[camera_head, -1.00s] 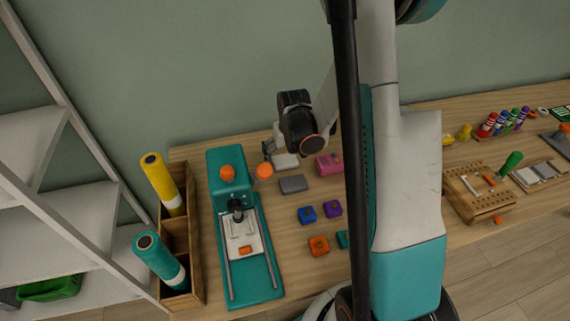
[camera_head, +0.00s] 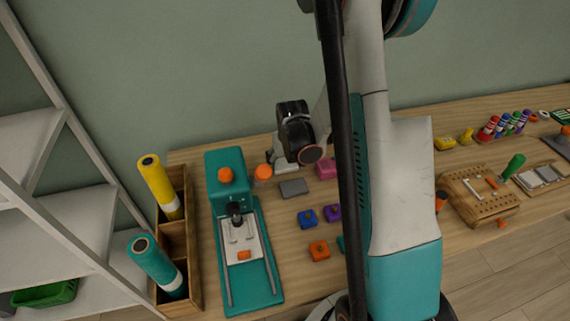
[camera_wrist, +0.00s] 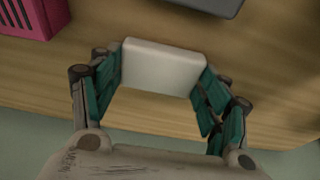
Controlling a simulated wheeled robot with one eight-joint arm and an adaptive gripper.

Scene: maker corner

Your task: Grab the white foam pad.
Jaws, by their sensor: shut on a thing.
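The white foam pad (camera_wrist: 162,68) is between the teal-padded fingers of my gripper (camera_wrist: 161,78) in the wrist view. The fingers touch its two short ends and are shut on it. The pad appears just above the wooden bench top. In the head view my gripper (camera_head: 284,162) is near the back of the bench, behind the grey block. The pad is hard to make out there against my gripper.
A grey block (camera_head: 293,188) lies just in front, and a pink box (camera_head: 327,169) stands to the right. The teal press (camera_head: 264,255) with orange knobs is at the left. Blue, purple and orange blocks lie nearer the front edge. A wooden roll holder (camera_head: 195,270) stands at the far left.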

